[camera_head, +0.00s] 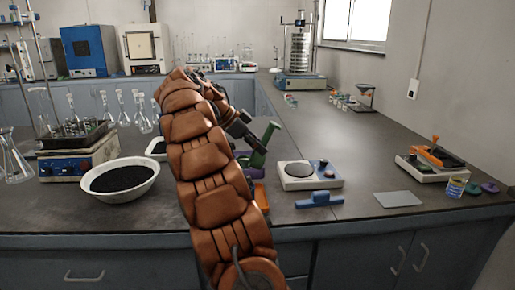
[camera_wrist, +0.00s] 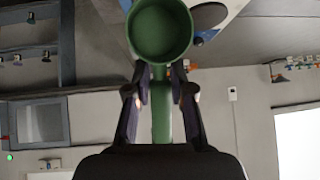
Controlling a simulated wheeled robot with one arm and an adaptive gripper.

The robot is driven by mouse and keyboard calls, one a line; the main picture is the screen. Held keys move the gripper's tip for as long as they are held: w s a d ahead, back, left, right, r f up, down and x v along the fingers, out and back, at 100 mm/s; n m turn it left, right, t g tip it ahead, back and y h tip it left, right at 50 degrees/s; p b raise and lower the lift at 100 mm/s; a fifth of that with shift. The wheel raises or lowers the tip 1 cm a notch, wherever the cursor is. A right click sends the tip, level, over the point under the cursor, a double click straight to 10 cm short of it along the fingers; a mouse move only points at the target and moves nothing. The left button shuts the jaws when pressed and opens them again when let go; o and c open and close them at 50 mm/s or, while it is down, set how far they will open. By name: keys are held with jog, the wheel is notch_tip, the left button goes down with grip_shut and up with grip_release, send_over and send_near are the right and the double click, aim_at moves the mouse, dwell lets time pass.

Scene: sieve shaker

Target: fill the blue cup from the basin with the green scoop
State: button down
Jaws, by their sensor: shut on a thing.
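My gripper (camera_head: 243,133) is shut on the handle of the green scoop (camera_head: 257,159), above the bench behind my arm. In the wrist view the scoop (camera_wrist: 161,32) shows its round bowl, with bare green inside and no grains that I can make out. Its handle runs between the two fingers (camera_wrist: 161,92). The white basin (camera_head: 122,198) stands on the bench at the left, apart from the scoop, with black grains (camera_head: 120,178) in it. I cannot make out a blue cup for certain; my arm hides part of the bench.
A white balance-like device (camera_head: 297,181) and a blue object (camera_head: 320,199) lie right of my arm. A sieve shaker (camera_head: 298,55) stands at the back. A hotplate with a rack (camera_head: 72,164) and several flasks are beside the basin. A grey plate (camera_head: 398,199) lies at the right front.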

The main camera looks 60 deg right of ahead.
jog(key=shift+s+d+f+t+y+b, duration=0.2)
jog(key=shift+t+y+b, duration=0.1)
jog(key=shift+t+b, duration=0.2)
jog(key=shift+s+d+r+t+y+b, duration=0.1)
jog(key=shift+s+d+t+y+b, duration=0.15)
jog(key=shift+s+t+y, duration=0.35)
jog(key=shift+s+d+t+y+b, duration=0.2)
jog(key=shift+t+y, duration=0.2)
jog(key=shift+t, duration=0.4)
jog(key=shift+s+d+f+m+t+y+p, duration=0.2)
jog(key=shift+s+f+t+y, duration=0.1)
jog(key=shift+t+y, duration=0.5)
jog(key=shift+s+d+f+m+t+y+p, duration=0.1)
jog(key=shift+s+d+f+m+t+y, duration=0.3)
jog(key=shift+t, duration=0.7)
jog(key=shift+w+a+r, duration=0.15)
jog(key=shift+a, duration=0.05)
